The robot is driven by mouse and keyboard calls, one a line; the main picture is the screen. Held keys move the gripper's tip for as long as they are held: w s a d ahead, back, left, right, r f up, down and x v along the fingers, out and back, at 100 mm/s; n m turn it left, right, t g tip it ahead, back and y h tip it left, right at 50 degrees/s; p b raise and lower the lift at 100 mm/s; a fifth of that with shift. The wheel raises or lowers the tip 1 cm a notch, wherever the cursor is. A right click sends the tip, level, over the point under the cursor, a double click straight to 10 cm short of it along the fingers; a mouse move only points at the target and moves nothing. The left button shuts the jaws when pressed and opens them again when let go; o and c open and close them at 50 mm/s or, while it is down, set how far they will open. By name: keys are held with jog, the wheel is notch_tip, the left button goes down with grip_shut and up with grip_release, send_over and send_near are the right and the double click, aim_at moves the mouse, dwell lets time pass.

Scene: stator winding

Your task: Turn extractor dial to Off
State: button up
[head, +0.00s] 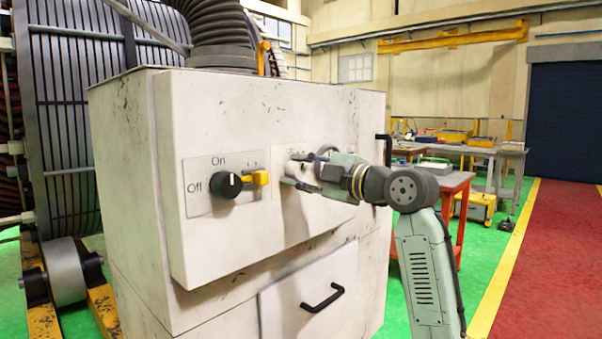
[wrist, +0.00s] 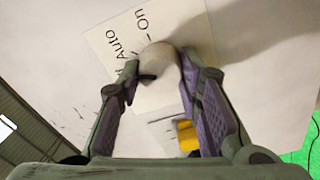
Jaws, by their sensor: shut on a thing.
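My gripper (head: 292,172) is at the front of a white cabinet, over the right label plate (head: 279,155). In the wrist view, the two fingers of my gripper (wrist: 158,80) are closed on a pale round dial (wrist: 158,56). The plate (wrist: 118,65) behind it reads "Auto" and "On"; any other marking is hidden by the dial and fingers. The dial's pointer direction cannot be made out. To the left is a black dial (head: 228,185) on a plate marked "On" and "Off". I cannot tell which of the two is labelled extractor.
A yellow lever (head: 260,177) sits just right of the black dial. The white cabinet (head: 220,265) has a drawer with a black handle (head: 323,298) below. A red-framed workbench (head: 453,190) stands behind my arm. A red walkway (head: 555,240) is clear at right.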

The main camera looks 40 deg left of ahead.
jog(key=shift+n, duration=2.2)
jog(key=o, duration=1.1)
jog(key=shift+o, duration=0.2)
jog(key=shift+d, duration=0.1)
jog(key=s+d, duration=0.1)
jog(key=d, duration=1)
jog(key=shift+d, duration=0.4)
jog(key=shift+f, duration=0.1)
